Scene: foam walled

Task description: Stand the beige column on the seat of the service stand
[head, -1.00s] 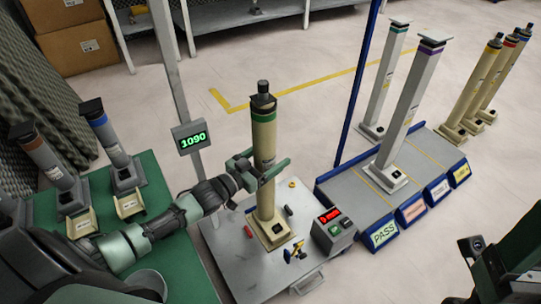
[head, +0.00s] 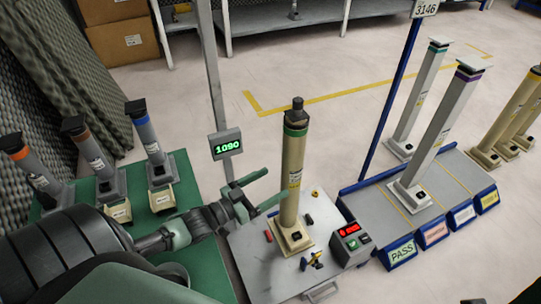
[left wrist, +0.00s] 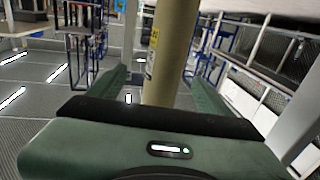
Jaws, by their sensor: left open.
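The beige column (head: 291,180) has a green band and a dark top. It stands upright with its square foot (head: 297,241) on the grey-topped service stand (head: 250,260); the seat under the foot is hidden. My left gripper (head: 277,184) is open just left of the column at about mid-height, its fingers pointing at it. In the left wrist view the column (left wrist: 168,50) rises ahead, between the directions of the two open fingers; I cannot tell whether either finger touches it. Only a dark scrap, probably my right gripper (head: 473,301), shows at the bottom edge.
A box with a red display (head: 350,240) and small loose parts (head: 312,262) share the stand. Banded grey columns stand on the green table (head: 180,250) at left and a labelled rack (head: 440,225) at right.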

